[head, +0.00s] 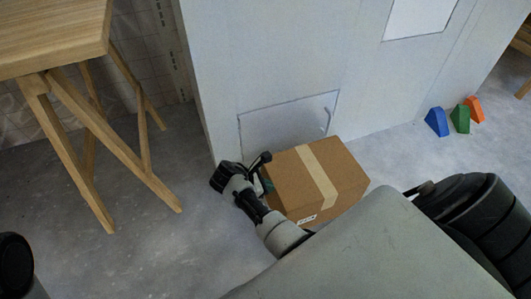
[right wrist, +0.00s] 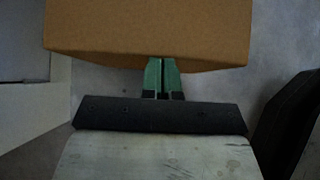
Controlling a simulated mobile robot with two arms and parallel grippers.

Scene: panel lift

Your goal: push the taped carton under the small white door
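The taped carton (head: 285,172) is a brown box with a pale tape strip across its top. It stands on the floor close in front of the small white door (head: 280,122), hiding its lower right part. The door is a flap in a big white panel, with a handle at its right side, and looks closed. My right gripper (head: 264,183) is at the carton's left side. In the right wrist view its green fingertips (right wrist: 162,76) are together, with nothing between them, against or just short of the carton's face (right wrist: 150,30); contact cannot be told. My left gripper is not visible.
A wooden trestle table (head: 55,40) stands at the left. Blue (head: 437,121), green (head: 460,119) and orange (head: 475,109) blocks lie by the panel at the right. The grey floor (head: 150,245) between table and carton is clear.

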